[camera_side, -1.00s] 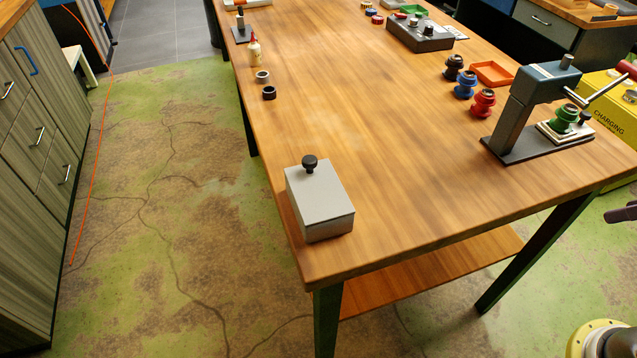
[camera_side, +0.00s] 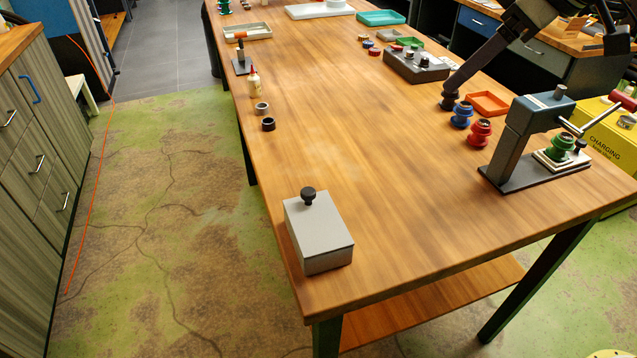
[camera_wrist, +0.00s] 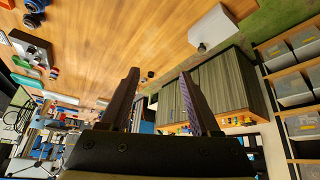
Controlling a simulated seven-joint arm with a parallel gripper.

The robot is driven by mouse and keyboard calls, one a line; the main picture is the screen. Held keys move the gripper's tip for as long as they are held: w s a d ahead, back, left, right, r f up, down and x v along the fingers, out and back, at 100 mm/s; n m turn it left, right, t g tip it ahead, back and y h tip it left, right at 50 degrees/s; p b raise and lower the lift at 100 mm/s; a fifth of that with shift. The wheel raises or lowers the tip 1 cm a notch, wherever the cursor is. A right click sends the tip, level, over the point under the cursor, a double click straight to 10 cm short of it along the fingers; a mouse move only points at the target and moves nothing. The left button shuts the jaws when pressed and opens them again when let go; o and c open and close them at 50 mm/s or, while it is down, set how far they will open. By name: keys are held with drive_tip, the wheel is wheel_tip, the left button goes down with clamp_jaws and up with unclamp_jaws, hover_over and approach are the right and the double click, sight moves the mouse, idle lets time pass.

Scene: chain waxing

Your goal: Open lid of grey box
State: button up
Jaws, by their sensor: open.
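The grey box (camera_side: 318,240) stands shut near the table's front left corner, with a black round knob (camera_side: 308,196) on its lid. In the wrist view the box (camera_wrist: 213,30) shows pale near the top, beyond and apart from my fingers, with the knob small and dark on its lower side. My gripper (camera_wrist: 158,74) is open, with clear space between its two dark fingers. Dark parts of my arm enter the side view at the upper right, well away from the box. One overlaps the black spool in the picture; contact cannot be told.
The wooden table (camera_side: 370,210) is clear right of the box. Two small rings (camera_side: 265,116) and a bottle (camera_side: 253,85) stand behind it. A blue-grey press (camera_side: 530,135), blue and red spools (camera_side: 475,125) and an orange tray (camera_side: 488,103) occupy the right side.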

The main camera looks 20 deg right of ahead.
drive_tip(key=w+a+f+n+g, duration=0.1)
drive_tip(key=w+a+f+n, duration=0.2)
drive_tip(key=a, duration=0.6)
drive_tip(key=g, duration=0.1)
approach(308, 191)
drive_tip(key=x, duration=0.8)
clamp_jaws()
idle(0.6)
